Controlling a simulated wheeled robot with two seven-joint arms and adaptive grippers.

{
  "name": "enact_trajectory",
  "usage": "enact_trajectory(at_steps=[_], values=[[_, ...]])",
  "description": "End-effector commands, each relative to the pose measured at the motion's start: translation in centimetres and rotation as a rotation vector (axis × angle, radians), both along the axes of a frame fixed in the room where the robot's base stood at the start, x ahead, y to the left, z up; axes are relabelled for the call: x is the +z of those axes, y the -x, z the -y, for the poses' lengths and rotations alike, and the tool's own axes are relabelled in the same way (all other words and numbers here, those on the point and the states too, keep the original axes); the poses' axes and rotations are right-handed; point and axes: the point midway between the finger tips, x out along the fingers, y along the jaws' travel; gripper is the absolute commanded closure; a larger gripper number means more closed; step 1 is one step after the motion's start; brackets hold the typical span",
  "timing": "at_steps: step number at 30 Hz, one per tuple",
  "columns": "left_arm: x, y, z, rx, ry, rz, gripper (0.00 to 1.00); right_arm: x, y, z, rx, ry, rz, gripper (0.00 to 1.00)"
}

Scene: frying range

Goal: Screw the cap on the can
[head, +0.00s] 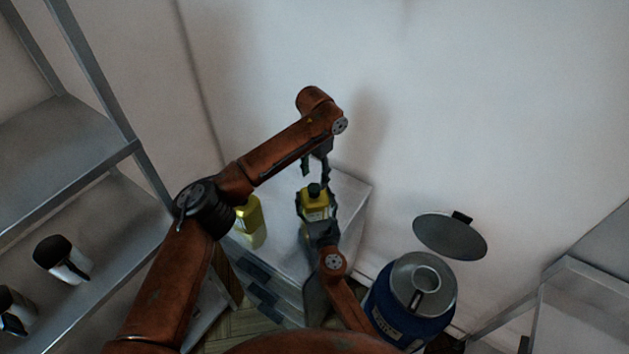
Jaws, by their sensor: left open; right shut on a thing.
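A yellow can (315,205) stands upright over the pale cabinet top (350,190), with a dark cap (314,189) on its top. I cannot tell how far the cap is threaded. My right gripper (319,213) is shut on the can from the near side and hides its lower part. My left gripper (316,173) points down just above the cap, with its fingers apart and nothing seen between them.
Another yellow container (249,222) is partly behind my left arm on the cabinet. A blue drum (385,305) with a raised round lid (450,236) stands at the right. Metal shelves (60,130) with dark-and-silver jugs (62,258) are at the left; a metal frame (590,285) is at the far right.

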Motion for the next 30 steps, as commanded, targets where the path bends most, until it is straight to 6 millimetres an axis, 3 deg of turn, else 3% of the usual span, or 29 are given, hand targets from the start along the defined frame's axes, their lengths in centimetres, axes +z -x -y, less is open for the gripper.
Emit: enact_trajectory(at_steps=[11,16,20,30], values=[[0.8,0.0,0.0,0.003,0.000,0.000,0.54,0.0,0.0,0.0,0.001,0.000,-0.001,1.00],[0.8,0.0,0.0,0.092,0.000,0.000,0.54,0.0,0.0,0.0,0.001,0.000,-0.001,1.00],[1.0,0.0,-0.1,0.285,0.000,-0.001,0.54,0.0,0.0,0.0,0.001,0.000,-0.001,1.00],[1.5,0.0,-0.1,0.979,-0.001,-0.002,0.54,0.0,0.0,0.0,0.001,0.000,-0.001,1.00]])
